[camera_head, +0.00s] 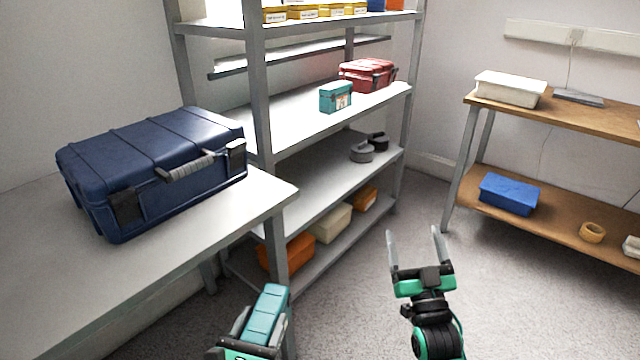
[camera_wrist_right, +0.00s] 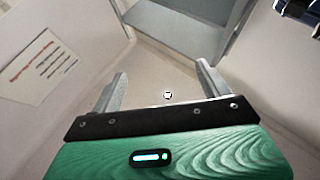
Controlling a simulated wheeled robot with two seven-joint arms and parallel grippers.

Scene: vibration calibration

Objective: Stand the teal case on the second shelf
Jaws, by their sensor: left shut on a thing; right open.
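A teal case (camera_head: 266,312) is in my left gripper (camera_head: 262,322) at the bottom of the head view. The gripper is shut on it, and the case is tilted, in front of the grey rack and apart from it. My right gripper (camera_head: 414,236) is open and empty over the floor, right of the case; its spread fingers also show in the right wrist view (camera_wrist_right: 160,72). The rack has several shelves: a bottom shelf (camera_head: 336,245), one above it (camera_head: 325,170), then one (camera_head: 290,125) holding a smaller teal box (camera_head: 336,97) with a picture label.
A red case (camera_head: 367,75) stands beside the teal box. Dark round weights (camera_head: 362,152) sit one shelf lower; orange bins (camera_head: 287,252) sit at the bottom. A navy case (camera_head: 155,165) lies on the left table (camera_head: 150,285). A wooden bench (camera_head: 560,120) is at right.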

